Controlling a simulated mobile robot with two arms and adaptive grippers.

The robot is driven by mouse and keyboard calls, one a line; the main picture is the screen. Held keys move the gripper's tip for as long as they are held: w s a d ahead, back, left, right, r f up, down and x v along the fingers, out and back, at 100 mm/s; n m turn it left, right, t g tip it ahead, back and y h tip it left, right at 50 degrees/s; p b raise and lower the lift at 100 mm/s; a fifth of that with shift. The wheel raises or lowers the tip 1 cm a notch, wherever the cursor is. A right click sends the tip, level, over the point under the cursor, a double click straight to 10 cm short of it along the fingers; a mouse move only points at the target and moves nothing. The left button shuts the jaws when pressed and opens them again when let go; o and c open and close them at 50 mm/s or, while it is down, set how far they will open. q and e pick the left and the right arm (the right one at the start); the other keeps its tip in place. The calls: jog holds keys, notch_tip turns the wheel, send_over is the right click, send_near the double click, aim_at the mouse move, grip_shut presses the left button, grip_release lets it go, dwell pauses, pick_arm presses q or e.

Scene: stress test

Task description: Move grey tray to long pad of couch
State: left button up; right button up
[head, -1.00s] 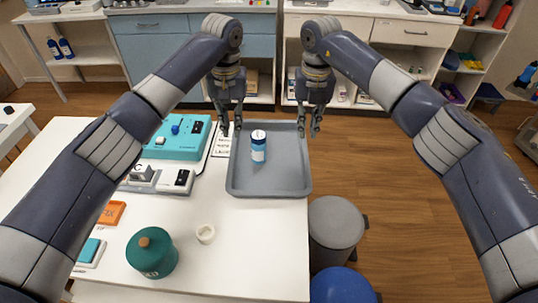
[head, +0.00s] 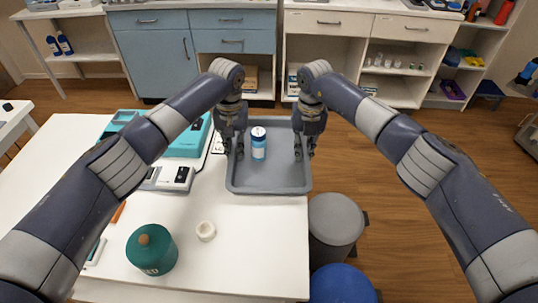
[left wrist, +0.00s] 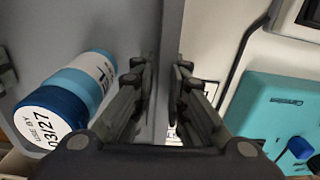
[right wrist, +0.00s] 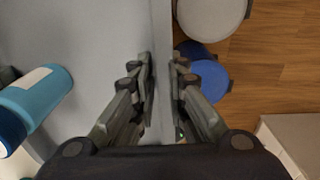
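The grey tray (head: 270,180) lies on the white table at its right edge. A blue and white bottle (head: 258,143) stands upright in it. My left gripper (head: 234,151) is at the tray's left wall, one finger on each side; the left wrist view shows its fingers (left wrist: 164,80) close together around the rim. My right gripper (head: 305,156) is at the right wall; the right wrist view shows its fingers (right wrist: 162,80) closed around that rim. The bottle also shows in the left wrist view (left wrist: 72,92). No couch or long pad is in view.
A teal device (head: 190,143) stands left of the tray. A green lidded jar (head: 152,252) and a small white ring (head: 206,231) are near the table's front. A grey bin (head: 335,222) and a blue round object (head: 340,285) stand right of the table. Wooden floor to the right is open.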

pick_arm(q)
jog(key=shift+f, duration=0.15)
pick_arm(e)
jog(key=shift+f, duration=0.15)
pick_arm(q)
grip_shut()
pick_arm(e)
grip_shut()
